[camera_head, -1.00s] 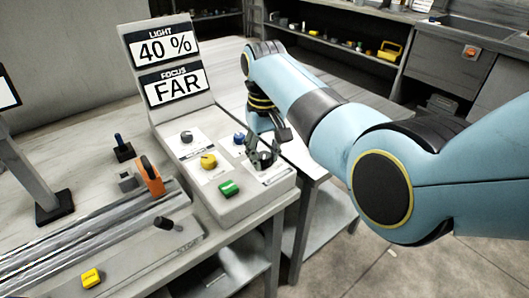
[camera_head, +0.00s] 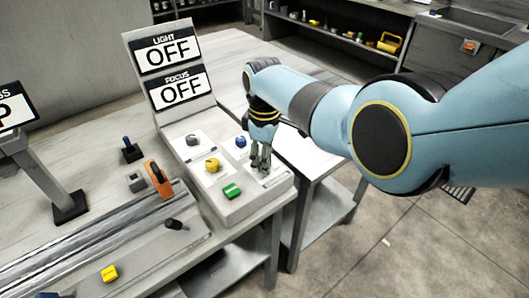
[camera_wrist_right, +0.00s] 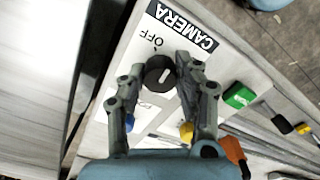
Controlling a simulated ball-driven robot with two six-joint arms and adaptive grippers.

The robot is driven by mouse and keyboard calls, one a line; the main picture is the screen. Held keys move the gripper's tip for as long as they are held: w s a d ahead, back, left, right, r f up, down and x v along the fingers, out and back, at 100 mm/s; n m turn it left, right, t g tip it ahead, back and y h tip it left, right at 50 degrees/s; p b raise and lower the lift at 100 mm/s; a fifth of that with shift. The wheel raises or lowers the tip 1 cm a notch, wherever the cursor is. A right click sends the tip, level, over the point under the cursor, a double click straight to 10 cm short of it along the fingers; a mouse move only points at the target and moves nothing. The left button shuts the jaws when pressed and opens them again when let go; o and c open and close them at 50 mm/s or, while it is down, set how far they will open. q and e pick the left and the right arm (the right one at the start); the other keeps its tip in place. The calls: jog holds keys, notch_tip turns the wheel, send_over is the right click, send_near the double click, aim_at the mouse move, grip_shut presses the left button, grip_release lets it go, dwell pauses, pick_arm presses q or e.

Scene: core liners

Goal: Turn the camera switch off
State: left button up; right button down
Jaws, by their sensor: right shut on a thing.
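The camera switch is a round black knob (camera_wrist_right: 160,73) with a white line on its top, on a white plate with a CAMERA label (camera_wrist_right: 181,25) and an OFF mark beside it. My right gripper (camera_wrist_right: 161,70) has its fingers on either side of the knob and is shut on it. In the head view my right gripper (camera_head: 261,162) points down at the right side of the sloped control panel (camera_head: 232,210), and its fingers mostly hide the knob. The panel's LIGHT display (camera_head: 166,52) and FOCUS display (camera_head: 181,88) both read OFF. My left gripper is not in view.
A grey knob (camera_head: 192,140), a blue knob (camera_head: 241,142), a yellow knob (camera_head: 212,165) and a green knob (camera_head: 232,191) sit close by on the panel. Floor is open at the lower right.

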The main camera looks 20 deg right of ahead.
jog(key=n+p, duration=0.1)
jog(key=n, duration=0.3)
jog(key=shift+n, duration=0.3)
jog(key=shift+n+p, duration=0.4)
jog(key=shift+n, duration=1.4)
jog(key=c, duration=0.9)
grip_release()
jog(key=shift+c, duration=0.2)
jog(key=shift+r, duration=0.1)
notch_tip(320, 180, up, 12)
